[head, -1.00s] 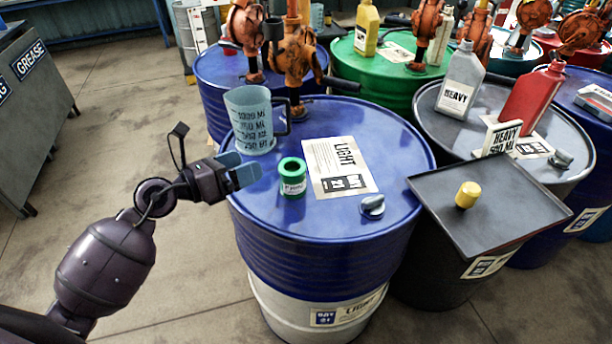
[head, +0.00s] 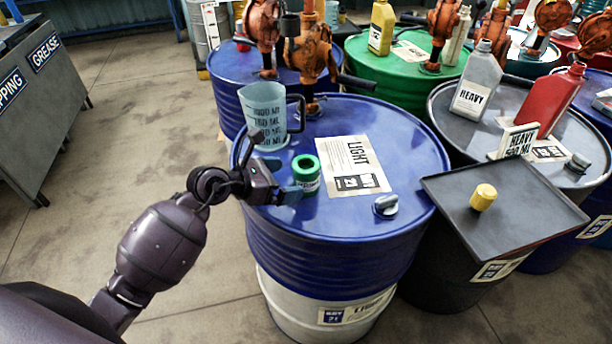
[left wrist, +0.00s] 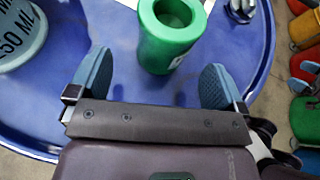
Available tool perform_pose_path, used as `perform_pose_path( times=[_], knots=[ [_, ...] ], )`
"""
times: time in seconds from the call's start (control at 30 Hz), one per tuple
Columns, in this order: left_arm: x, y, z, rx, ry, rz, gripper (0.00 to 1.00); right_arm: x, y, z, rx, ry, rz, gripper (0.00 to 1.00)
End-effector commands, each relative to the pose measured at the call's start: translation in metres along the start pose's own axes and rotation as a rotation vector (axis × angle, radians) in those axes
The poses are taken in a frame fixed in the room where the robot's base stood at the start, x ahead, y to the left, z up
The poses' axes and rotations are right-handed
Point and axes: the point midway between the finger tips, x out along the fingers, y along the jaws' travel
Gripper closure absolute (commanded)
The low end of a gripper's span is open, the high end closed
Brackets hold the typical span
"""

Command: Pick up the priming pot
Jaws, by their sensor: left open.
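The priming pot looks to be the small green open-topped cup (head: 306,175) with a pale label, upright on the blue drum lid (head: 370,218). My left gripper (head: 287,185) is open and empty, just left of the pot at lid height. In the left wrist view the green pot (left wrist: 168,42) stands ahead of and between the two blue fingertips (left wrist: 156,85), nearer the right one. A small gap seems to remain between fingers and pot. My right gripper is not in view.
A clear measuring jug (head: 264,118) stands behind the pot, close to my gripper. A LIGHT label card (head: 352,165) and a grey cap (head: 385,206) lie on the lid. A black tray (head: 530,215) with a yellow cap (head: 483,197) is at right. An orange pump (head: 308,60) stands behind.

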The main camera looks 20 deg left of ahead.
Motion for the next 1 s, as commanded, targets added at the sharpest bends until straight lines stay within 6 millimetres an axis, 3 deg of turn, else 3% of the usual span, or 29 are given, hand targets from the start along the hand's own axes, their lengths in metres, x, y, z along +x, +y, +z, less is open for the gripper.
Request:
perform_pose_path(
  times=[0.3, 0.63, 1.0],
  knots=[
    [0.041, -0.005, 0.001, -0.002, -0.001, -0.002, 0.03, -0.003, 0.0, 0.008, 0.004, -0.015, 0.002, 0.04],
    [0.047, -0.004, 0.002, 0.0, -0.001, -0.001, 0.03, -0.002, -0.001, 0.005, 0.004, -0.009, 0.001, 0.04],
    [0.046, -0.004, 0.001, 0.0, -0.001, -0.001, 0.59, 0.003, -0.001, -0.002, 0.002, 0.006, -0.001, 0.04]
  ],
)
